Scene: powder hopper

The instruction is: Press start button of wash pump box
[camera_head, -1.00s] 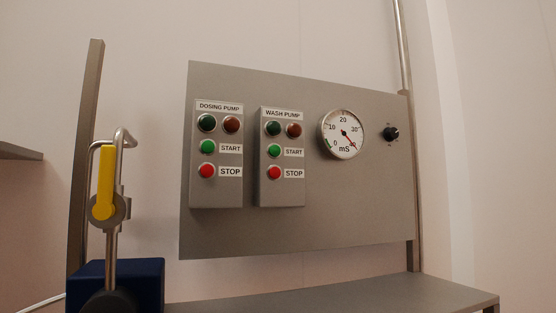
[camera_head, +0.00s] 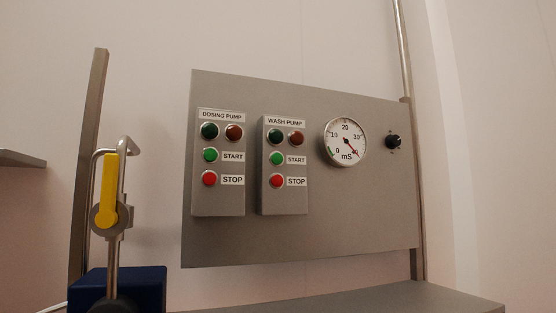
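The wash pump box (camera_head: 284,200) is a grey box on the upright panel, right of the dosing pump box. Its green start button (camera_head: 276,159) sits beside the START label, above the red stop button (camera_head: 277,181). Two dark lamps, one green (camera_head: 275,138) and one red (camera_head: 296,139), sit at its top under the WASH PUMP label. Neither of my grippers is in view, and nothing touches the box.
The dosing pump box (camera_head: 218,200) has the same layout. A round mS gauge (camera_head: 345,142) and a black knob (camera_head: 393,142) are to the right. A pipe with a yellow valve handle (camera_head: 108,190) stands above a blue block (camera_head: 140,285) at front left. A grey shelf (camera_head: 400,299) lies below the panel.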

